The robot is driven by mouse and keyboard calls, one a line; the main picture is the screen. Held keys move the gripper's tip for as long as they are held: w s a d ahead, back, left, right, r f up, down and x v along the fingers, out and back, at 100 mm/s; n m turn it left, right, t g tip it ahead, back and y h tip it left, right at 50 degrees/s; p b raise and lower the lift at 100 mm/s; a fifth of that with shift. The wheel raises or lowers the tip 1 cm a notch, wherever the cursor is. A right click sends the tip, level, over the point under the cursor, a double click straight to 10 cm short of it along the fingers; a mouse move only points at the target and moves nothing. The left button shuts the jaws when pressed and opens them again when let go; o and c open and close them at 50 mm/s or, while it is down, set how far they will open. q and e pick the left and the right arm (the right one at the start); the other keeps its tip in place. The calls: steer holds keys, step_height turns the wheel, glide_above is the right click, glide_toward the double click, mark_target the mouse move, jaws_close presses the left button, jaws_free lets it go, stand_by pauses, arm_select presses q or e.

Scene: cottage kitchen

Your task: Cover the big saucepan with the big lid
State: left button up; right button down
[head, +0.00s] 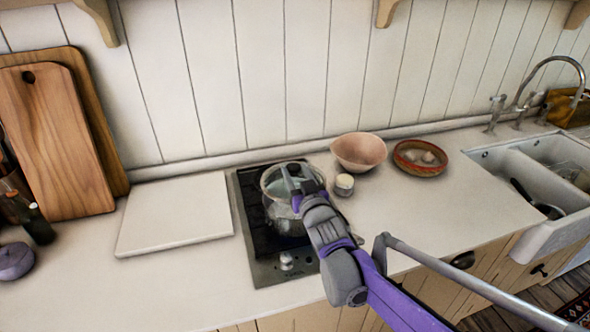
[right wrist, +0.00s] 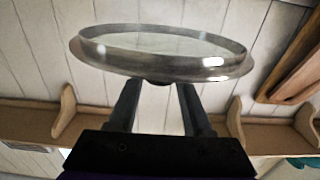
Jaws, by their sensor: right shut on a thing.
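My right gripper (head: 293,176) reaches in over the hob from the lower right. In the right wrist view its two fingers (right wrist: 158,88) are shut on the lid's dark knob. The big lid (right wrist: 160,48) is round, with a glass middle and a steel rim. In the head view the lid (head: 272,180) is over the big saucepan (head: 282,225), which stands on the hob. The gripper and wrist hide part of both. I cannot tell whether the lid touches the saucepan's rim. My left gripper is not in view.
The black hob (head: 252,215) is set in the pale worktop. A small jar (head: 344,185), a pink bowl (head: 359,152) and a red dish (head: 420,157) stand to its right. A white board (head: 175,213) lies to its left. The sink (head: 535,170) is far right.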

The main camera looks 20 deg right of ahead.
steer(key=shift+w+f+b, duration=0.1)
steer(key=shift+f+b, duration=1.05)
steer(key=shift+f, duration=1.1)
steer(key=shift+f+b, duration=0.3)
steer(key=shift+f, duration=0.15)
steer(key=c, duration=0.6)
jaws_free()
steer(key=shift+s+d, duration=0.1)
steer(key=shift+s, duration=2.85)
steer(key=s+p, duration=0.1)
steer(key=s, duration=0.4)
steer(key=shift+s+d, duration=0.1)
